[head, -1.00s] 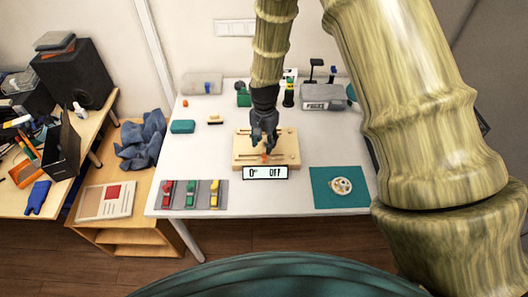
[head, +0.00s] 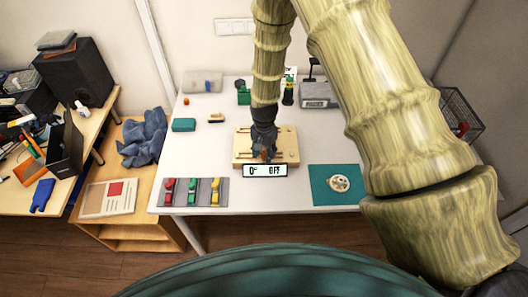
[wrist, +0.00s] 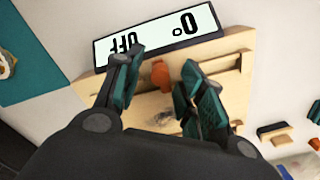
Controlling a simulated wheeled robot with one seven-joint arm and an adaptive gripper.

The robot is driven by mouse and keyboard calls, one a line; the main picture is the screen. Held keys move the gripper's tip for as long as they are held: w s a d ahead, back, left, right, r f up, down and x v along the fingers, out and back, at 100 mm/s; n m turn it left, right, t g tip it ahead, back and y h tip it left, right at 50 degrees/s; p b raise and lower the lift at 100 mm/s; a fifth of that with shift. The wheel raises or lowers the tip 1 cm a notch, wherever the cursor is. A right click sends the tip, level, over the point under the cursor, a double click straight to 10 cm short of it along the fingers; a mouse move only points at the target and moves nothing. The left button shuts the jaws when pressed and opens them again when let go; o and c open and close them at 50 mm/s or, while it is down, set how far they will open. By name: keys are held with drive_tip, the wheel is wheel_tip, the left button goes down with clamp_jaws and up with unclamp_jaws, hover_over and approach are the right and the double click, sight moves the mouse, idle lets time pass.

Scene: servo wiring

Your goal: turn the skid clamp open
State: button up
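The wooden board (head: 285,143) lies on the white table, with a small orange knob (wrist: 161,74) near its display edge. I take the knob to be the handle of the skid clamp. The display (head: 265,170) on that edge reads 0° and OFF, and shows upside down in the wrist view (wrist: 157,36). My gripper (wrist: 163,62) is open over the board. Its two fingers stand on either side of the orange knob, with gaps visible between. In the head view my gripper (head: 264,155) hides most of the knob and the middle of the board.
A grey mat (head: 180,203) with red, green and yellow clamps lies to the left. A teal mat (head: 322,190) with a round cream part (head: 339,183) lies to the right. A teal box (head: 184,125) and a brush (head: 216,118) lie behind left. Bare table surrounds the board.

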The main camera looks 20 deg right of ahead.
drive_tip(key=shift+c, duration=0.2)
clamp_jaws()
drive_tip(key=shift+n+b, duration=0.3)
drive_tip(key=shift+n, duration=0.1)
drive_tip(key=n+b, duration=0.1)
drive_tip(key=n, duration=0.1)
drive_tip(key=shift+f+n+b, duration=0.1)
drive_tip(key=shift+n+b, duration=0.2)
drive_tip(key=shift+n, duration=0.1)
drive_tip(key=n+b, duration=0.2)
drive_tip(key=n, duration=0.3)
drive_tip(key=n+b, duration=0.1)
drive_tip(key=n, duration=0.8)
drive_tip(key=shift+r+n, duration=0.2)
drive_tip(key=shift+n, duration=0.1)
